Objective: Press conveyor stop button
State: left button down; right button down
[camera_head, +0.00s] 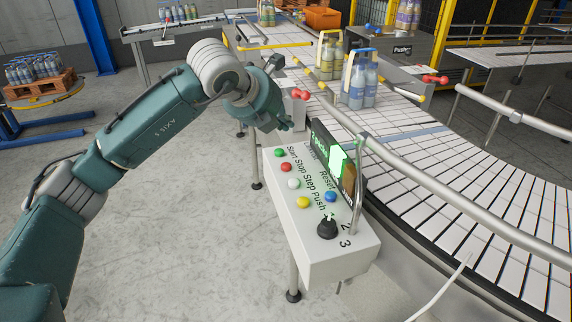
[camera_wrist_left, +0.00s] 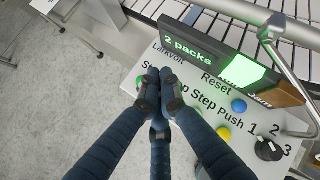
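The control box (camera_head: 318,250) has a sloped top with a row of buttons labelled Start, Stop, Step and Push. The red button (camera_head: 286,167) by the Stop label sits between the green button (camera_head: 280,153) and the white button (camera_head: 293,184). My left gripper (camera_head: 287,124) is above and beyond the green button end of the panel, apart from the red button. In the left wrist view the dark fingertips (camera_wrist_left: 160,88) are together and empty over the panel. My right gripper is out of view.
A yellow button (camera_head: 303,202), blue button (camera_head: 330,197) and black knob (camera_head: 327,229) are on the same panel. A display (camera_head: 331,160) stands along its right edge. A metal rail (camera_head: 440,195) and the conveyor (camera_head: 480,185) with bottle packs (camera_head: 361,84) lie beyond.

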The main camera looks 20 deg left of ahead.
pick_arm(q)
jog(key=shift+f, duration=0.1)
jog(key=b, duration=0.4)
send_over(285, 166)
notch_tip(285, 166, down, 8)
jog(key=shift+a+r, duration=0.1)
jog(key=shift+r, duration=0.05)
jog(key=shift+w+f+b, duration=0.1)
jog(key=shift+f+b, duration=0.3)
jog(key=shift+f, duration=0.1)
dwell(1.0)
jog(key=shift+f+b, duration=0.4)
jog(key=shift+b, duration=0.3)
jog(key=shift+f+b, duration=0.55)
jog(key=shift+b, duration=0.1)
dwell(0.5)
jog(key=shift+r, duration=0.1)
jog(key=shift+r+p, duration=0.3)
jog(key=shift+r, duration=0.55)
jog(key=shift+r, duration=0.15)
